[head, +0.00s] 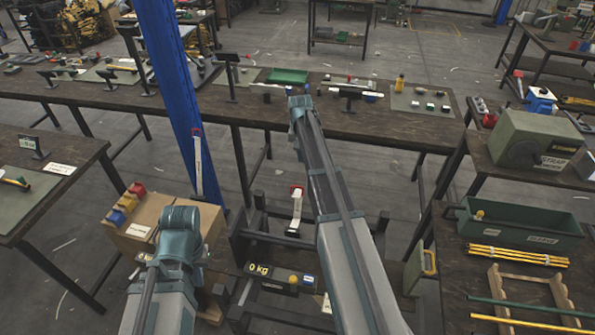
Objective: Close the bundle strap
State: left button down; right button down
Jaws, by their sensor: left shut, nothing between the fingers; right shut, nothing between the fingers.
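A bundle of thin yellow rods (517,256) lies on the dark right-hand table, in front of a green trough. A grey-green box (533,139) with a round dial and a label reading "STRAP" stands behind the trough. My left arm shows at the lower left and my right arm reaches up the middle. I can make out no fingertips of either gripper.
The green trough (520,225) stands between the box and the rods. A long bench (270,113) with tools crosses the back. A blue post (172,90) rises at left.

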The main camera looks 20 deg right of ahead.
jog(key=shift+f, duration=0.1)
jog(key=b, duration=0.9)
send_over(299, 192)
jog(key=f, duration=0.9)
jog(key=shift+w+d, duration=0.3)
jog(key=shift+d, duration=0.1)
jog(key=shift+s+a+r, duration=0.15)
jog(key=shift+s+a, duration=0.05)
jog(key=shift+s, duration=0.1)
jog(key=shift+w, duration=0.1)
jog(key=shift+a, duration=0.1)
